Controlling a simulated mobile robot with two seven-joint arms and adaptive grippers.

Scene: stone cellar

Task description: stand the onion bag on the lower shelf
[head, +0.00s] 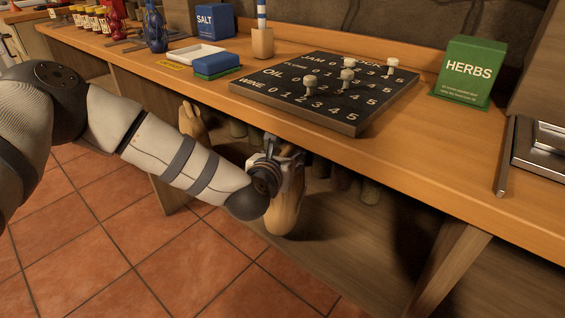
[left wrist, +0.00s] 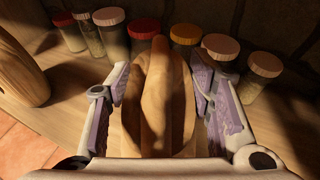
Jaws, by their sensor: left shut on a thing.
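The onion bag (head: 285,205) is a tan, rounded, upright bundle below the counter, over the lower shelf (head: 325,252). My left gripper (head: 284,160) reaches in under the counter edge and is shut on its upper part. In the left wrist view the bag (left wrist: 160,105) sits between the two purple-padded fingers of the gripper (left wrist: 162,80). I cannot tell whether its bottom touches the shelf. My right gripper is not in view.
Another tan rounded thing (head: 192,122) stands to the left on the shelf; it also shows in the left wrist view (left wrist: 22,75). Several lidded jars (left wrist: 186,40) line the shelf's back. The counter (head: 410,140) overhangs, carrying a black peg board (head: 300,100) and a green herbs box (head: 468,75).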

